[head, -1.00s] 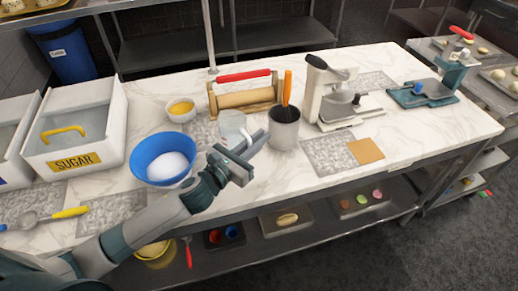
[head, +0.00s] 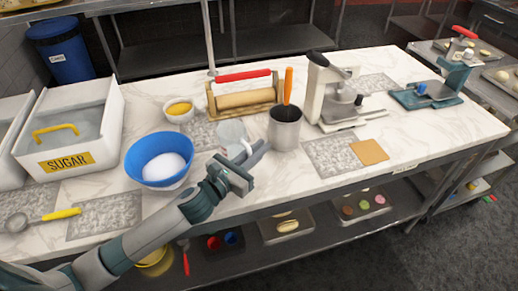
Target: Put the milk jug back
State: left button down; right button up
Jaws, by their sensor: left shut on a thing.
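The milk jug (head: 231,131) is a pale, translucent vessel standing upright on the marble counter, between the blue bowl and the grey metal pot. My left gripper (head: 252,154) is at the near right side of the jug, shut on it at what looks like the handle side. The gripper hides the lower right part of the jug, so the exact grip is hard to see. I cannot tell whether the jug's base touches the counter. My right gripper is not in view.
A blue bowl of white powder (head: 158,160) is left of the jug. A metal pot (head: 285,128) with an orange-handled tool stands close on the right. Behind are a small yellow-filled bowl (head: 179,111) and a rolling pin (head: 246,98).

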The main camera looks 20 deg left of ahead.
pick_arm(q)
jog(key=c, duration=1.8)
grip_release()
jog(key=shift+c, duration=0.2)
